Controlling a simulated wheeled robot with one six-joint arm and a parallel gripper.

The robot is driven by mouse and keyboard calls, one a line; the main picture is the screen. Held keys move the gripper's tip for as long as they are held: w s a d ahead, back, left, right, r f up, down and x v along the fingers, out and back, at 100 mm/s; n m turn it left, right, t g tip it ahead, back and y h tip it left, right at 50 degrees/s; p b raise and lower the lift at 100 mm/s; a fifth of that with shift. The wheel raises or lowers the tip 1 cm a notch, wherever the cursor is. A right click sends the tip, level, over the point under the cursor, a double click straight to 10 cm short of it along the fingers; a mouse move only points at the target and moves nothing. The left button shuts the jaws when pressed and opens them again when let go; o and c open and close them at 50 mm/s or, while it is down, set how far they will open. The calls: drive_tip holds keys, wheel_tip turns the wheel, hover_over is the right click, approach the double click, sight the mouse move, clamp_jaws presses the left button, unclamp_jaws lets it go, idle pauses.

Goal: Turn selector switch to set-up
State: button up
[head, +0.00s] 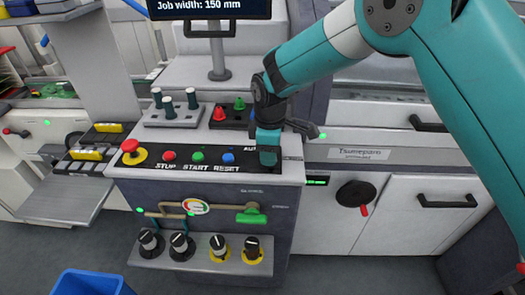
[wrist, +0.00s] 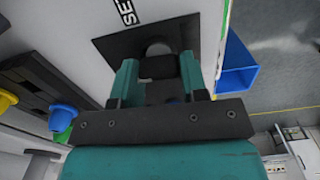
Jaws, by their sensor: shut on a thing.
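The control panel (head: 128,161) has a red mushroom button (head: 130,147) and red, green and blue buttons marked STOP, START and RESET. My gripper (head: 268,155) points down at the right end of this row and hides the selector switch in the head view. A partly covered label starting "AU" shows beside it. In the wrist view, my gripper (wrist: 158,72) has its two teal fingers on either side of the dark selector switch (wrist: 158,66), shut on it. The switch sits on a dark square plate (wrist: 112,46). Its pointing direction cannot be made out.
Small pegs (head: 168,104) and red and green cones (head: 219,113) stand behind the buttons. A screen (head: 211,8) rises at the back. Below are a green-handled valve (head: 251,216) and a shelf of knobs (head: 185,262). A blue bin (head: 90,284) stands on the floor.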

drive_tip(key=shift+d+m, duration=0.4)
drive_tip(key=shift+m, duration=0.7)
drive_tip(key=m, duration=0.3)
drive_tip(key=shift+m, duration=0.3)
drive_tip(key=m, duration=0.5)
drive_tip(key=shift+f, duration=0.1)
drive_tip(key=shift+s+m, duration=0.1)
drive_tip(key=shift+m, duration=0.2)
drive_tip(key=o, duration=0.9)
drive_tip(key=shift+o, duration=0.2)
drive_tip(key=shift+a, duration=0.1)
drive_tip(key=shift+r, duration=0.6)
wheel_tip(320, 180, up, 16)
drive_tip(key=b, duration=0.2)
drive_tip(key=shift+r, duration=0.15)
